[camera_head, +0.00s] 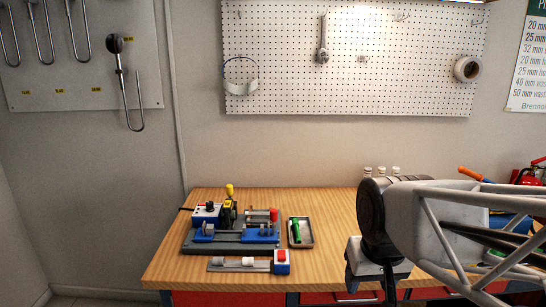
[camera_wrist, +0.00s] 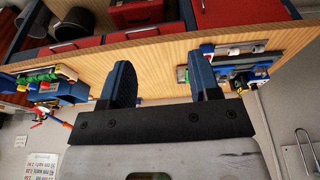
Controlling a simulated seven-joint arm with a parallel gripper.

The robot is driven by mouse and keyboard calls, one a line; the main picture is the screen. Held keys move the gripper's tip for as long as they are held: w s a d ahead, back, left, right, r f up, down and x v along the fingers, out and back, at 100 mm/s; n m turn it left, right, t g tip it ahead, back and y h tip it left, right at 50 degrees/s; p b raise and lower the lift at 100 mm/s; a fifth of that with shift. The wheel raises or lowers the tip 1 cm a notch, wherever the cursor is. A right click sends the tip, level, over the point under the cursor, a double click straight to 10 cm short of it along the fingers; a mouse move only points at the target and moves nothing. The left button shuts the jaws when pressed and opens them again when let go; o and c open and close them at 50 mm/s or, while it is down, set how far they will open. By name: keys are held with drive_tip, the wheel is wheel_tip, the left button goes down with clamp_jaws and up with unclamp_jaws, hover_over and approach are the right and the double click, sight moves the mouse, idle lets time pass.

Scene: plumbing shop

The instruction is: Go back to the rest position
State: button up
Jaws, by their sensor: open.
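My arm covers much of the right side of the bench in the head view.
A blue and grey fixture (camera_head: 232,232) stands on the bench's left half, with a gauge-like strip (camera_head: 240,265) before it. A small tray (camera_head: 307,240) holds a green item (camera_head: 295,229). White-capped bottles (camera_head: 381,171) stand behind my arm. Bench between tray and arm is clear.

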drive_tip(key=s+d+f, duration=0.1)
drive_tip(key=s+f, duration=0.1)
drive_tip(key=s, duration=0.4)
drive_tip(key=shift+s+d+f, duration=0.3)
drive_tip(key=shift+s+f, duration=0.05)
drive_tip(key=shift+f, duration=0.05)
idle(0.7)
